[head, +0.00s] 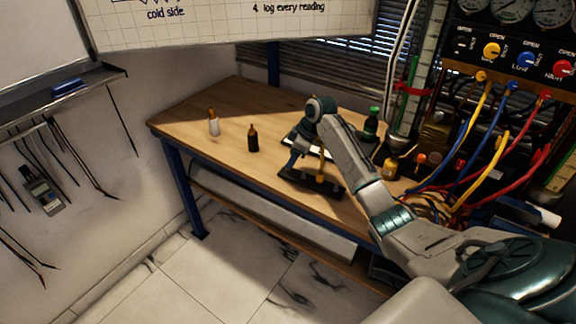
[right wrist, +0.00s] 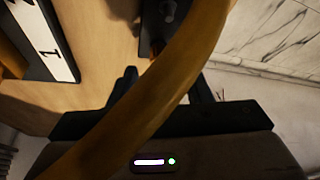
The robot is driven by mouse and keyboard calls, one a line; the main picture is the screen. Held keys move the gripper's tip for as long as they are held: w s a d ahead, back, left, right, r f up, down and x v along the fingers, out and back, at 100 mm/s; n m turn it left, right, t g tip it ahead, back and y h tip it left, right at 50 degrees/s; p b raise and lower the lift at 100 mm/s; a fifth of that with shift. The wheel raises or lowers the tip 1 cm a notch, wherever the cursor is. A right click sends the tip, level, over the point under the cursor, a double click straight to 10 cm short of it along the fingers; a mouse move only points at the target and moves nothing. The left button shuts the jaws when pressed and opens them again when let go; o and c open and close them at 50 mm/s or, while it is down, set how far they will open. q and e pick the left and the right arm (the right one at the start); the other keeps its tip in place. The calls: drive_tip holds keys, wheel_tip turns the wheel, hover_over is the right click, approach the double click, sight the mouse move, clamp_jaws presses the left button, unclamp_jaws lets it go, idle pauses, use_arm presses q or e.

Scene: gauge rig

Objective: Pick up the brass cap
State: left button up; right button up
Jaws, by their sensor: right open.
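I cannot pick out the brass cap for sure in either view. My right gripper (head: 300,149) hangs over the black stand (head: 312,181) on the wooden table. In the right wrist view its dark open jaws (right wrist: 163,84) show, with no object clearly held between them. A curved yellow-brown band (right wrist: 150,105) crosses close in front of that camera and hides part of the jaws. Beyond the jaws is a black plate with a round grey knob (right wrist: 168,12). A yellow upright piece (head: 321,168) stands by the gripper in the head view. My left gripper is not in view.
A dark brown bottle (head: 253,139) and a white bottle with an orange top (head: 213,122) stand left on the table (head: 180,122). The table's left end is clear.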

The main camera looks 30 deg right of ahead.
drive_tip(key=shift+x, duration=1.55)
drive_tip(key=shift+w, duration=0.1)
drive_tip(key=shift+c, duration=0.5)
clamp_jaws()
drive_tip(key=shift+r, duration=0.2)
